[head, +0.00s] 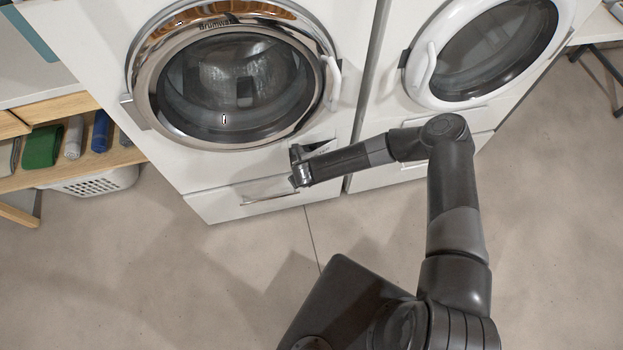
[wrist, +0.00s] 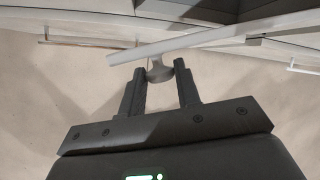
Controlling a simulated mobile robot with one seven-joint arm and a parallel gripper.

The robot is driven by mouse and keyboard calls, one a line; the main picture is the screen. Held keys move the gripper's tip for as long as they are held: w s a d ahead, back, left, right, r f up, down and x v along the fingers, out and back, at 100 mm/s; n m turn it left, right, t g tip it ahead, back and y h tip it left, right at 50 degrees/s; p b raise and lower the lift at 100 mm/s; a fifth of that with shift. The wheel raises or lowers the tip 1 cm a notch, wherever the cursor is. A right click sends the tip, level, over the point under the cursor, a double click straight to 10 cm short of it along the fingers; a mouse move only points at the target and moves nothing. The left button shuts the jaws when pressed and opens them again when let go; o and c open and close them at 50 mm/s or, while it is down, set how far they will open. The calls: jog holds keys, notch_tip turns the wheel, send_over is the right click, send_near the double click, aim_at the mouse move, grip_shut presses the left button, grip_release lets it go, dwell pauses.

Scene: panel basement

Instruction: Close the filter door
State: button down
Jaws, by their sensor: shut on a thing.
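The filter door (wrist: 190,43) is a thin light-grey flap low on the left washing machine (head: 165,165). In the wrist view it stands out at an angle from the machine front, ajar, with a dark opening (wrist: 190,9) behind it. A small grey knob (wrist: 157,70) sticks out from its near face. My gripper (wrist: 159,72) has its two fingers on either side of this knob and is shut on it. In the head view my gripper (head: 299,167) is at the lower right of the machine, and it hides much of the flap. A dark gap (head: 320,147) shows beside it.
The round glass door (head: 228,85) above is shut. A drawer front with a long handle (head: 270,197) lies below. A second machine (head: 480,50) stands close on the right. Shelves and a white basket (head: 95,182) are at left. The floor (head: 150,270) in front is clear.

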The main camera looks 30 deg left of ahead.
jog(key=shift+w+a+m+h, duration=0.2)
jog(key=shift+a+m+h, duration=0.1)
jog(key=shift+a+m, duration=0.3)
jog(key=shift+f, duration=0.1)
jog(key=c, duration=1.1)
grip_release()
jog(key=shift+o, duration=0.2)
jog(key=v, duration=1.1)
jog(key=shift+f, duration=0.1)
